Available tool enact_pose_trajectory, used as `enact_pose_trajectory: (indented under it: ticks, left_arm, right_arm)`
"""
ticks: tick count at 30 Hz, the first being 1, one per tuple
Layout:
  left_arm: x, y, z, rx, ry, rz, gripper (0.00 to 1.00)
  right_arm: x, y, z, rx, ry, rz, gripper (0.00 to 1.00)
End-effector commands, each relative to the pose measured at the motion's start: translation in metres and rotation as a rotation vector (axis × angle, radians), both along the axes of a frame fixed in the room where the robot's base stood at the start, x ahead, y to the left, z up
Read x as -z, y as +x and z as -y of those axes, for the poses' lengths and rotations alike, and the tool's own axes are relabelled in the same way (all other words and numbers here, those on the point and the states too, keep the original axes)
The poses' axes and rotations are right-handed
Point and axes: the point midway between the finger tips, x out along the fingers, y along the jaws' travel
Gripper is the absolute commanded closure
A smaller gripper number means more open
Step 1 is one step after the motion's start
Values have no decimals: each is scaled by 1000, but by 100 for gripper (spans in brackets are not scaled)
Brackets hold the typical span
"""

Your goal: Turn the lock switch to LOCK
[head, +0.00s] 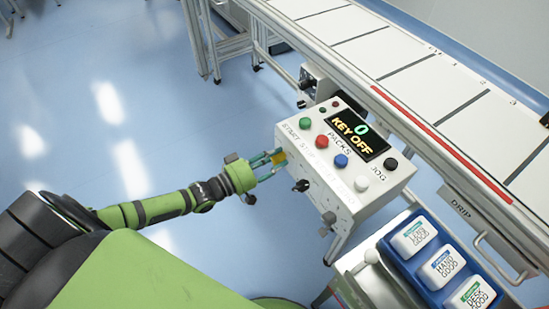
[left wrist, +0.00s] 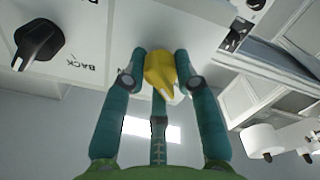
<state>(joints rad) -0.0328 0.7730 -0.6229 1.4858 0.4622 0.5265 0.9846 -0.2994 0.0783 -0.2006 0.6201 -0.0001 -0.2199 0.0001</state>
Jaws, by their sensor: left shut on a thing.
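A white control box (head: 325,190) carries a display that reads KEY OFF. My left gripper (head: 276,163) is shut on a small yellow knob (head: 279,158) on the box's front face, near its left end. In the left wrist view the yellow knob (left wrist: 158,72) sits between the fingers, with its pointed end toward the palm. Lettering beside it is mostly covered, so I cannot read which setting it points at, nor tell for certain that it is the lock switch. A black knob (left wrist: 38,45) marked BACK sits beside it. My right gripper is not in view.
Several coloured buttons, such as the green one (head: 305,123), sit on the box top near my left fingers. A conveyor frame (head: 430,125) runs behind the box. A blue tray (head: 398,262) with white labelled packs stands at lower right. The floor at left is clear.

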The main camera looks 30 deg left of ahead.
Motion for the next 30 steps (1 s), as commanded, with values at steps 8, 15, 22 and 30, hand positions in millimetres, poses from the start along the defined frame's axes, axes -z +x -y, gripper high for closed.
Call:
enact_pose_trajectory:
  ticks: [8, 15, 22, 30]
  left_arm:
    - [0, 0, 0, -2, -11, -7, 100]
    - [0, 0, 0, -1, -8, -6, 47]
    - [1, -2, -1, -1, -6, -6, 47]
    - [2, -36, -20, 0, -3, -10, 47]
  right_arm:
    - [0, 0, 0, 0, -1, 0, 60]
    - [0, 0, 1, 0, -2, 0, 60]
    - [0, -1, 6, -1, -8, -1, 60]
    - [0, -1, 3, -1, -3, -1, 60]
